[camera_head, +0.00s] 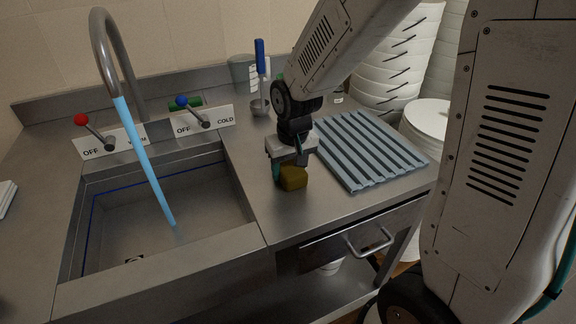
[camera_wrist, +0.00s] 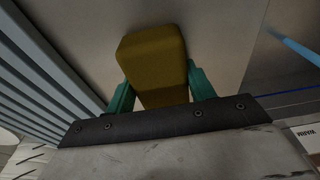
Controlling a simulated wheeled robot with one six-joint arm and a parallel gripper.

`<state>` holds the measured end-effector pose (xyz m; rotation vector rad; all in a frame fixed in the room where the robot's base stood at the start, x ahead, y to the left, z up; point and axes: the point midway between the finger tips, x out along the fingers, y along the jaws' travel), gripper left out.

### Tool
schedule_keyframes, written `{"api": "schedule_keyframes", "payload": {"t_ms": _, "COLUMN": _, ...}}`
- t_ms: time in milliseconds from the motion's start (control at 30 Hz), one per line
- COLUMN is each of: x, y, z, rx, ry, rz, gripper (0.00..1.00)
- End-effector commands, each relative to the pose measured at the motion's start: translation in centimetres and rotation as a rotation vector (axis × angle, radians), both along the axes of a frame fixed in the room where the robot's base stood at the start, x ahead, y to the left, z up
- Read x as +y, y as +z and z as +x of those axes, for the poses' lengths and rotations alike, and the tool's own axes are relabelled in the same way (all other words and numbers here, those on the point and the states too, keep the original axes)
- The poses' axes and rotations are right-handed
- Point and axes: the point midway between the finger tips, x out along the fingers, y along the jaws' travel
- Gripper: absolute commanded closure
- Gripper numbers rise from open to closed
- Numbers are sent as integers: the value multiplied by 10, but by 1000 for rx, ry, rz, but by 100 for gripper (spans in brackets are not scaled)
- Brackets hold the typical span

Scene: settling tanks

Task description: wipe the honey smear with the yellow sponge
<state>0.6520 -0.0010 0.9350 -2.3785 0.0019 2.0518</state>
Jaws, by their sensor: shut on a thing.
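My gripper (camera_head: 289,167) is shut on the yellow sponge (camera_head: 293,178), over the steel counter between the sink and the ribbed blue mat. The sponge looks dark mustard yellow. In the wrist view the sponge (camera_wrist: 154,62) sits between the two green fingers of my gripper (camera_wrist: 162,92). The sponge is at or just above the counter; I cannot tell whether it touches. I see no honey smear in either view; the sponge and gripper hide part of the counter.
A sink (camera_head: 160,215) with water running from its tap (camera_head: 133,60) lies to the left. The ribbed blue mat (camera_head: 368,150) is close on the right. White buckets (camera_head: 393,75) stand behind it. A ladle with a blue handle (camera_head: 261,60) is at the back. The front counter (camera_head: 300,222) is clear.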

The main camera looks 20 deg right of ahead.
Motion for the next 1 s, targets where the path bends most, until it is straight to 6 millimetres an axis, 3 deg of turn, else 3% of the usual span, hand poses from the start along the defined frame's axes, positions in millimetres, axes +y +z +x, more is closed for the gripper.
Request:
{"api": "schedule_keyframes", "payload": {"t_ms": 100, "x": 0, "y": 24, "z": 2, "rx": -9, "ry": 0, "rz": 1, "gripper": 75}}
{"api": "schedule_keyframes", "payload": {"t_ms": 600, "x": 0, "y": 68, "z": 1, "rx": -6, "ry": 0, "rz": 1, "gripper": 75}}
{"api": "schedule_keyframes", "payload": {"t_ms": 1000, "x": 0, "y": 82, "z": 1, "rx": -3, "ry": 0, "rz": 0, "gripper": 75}}
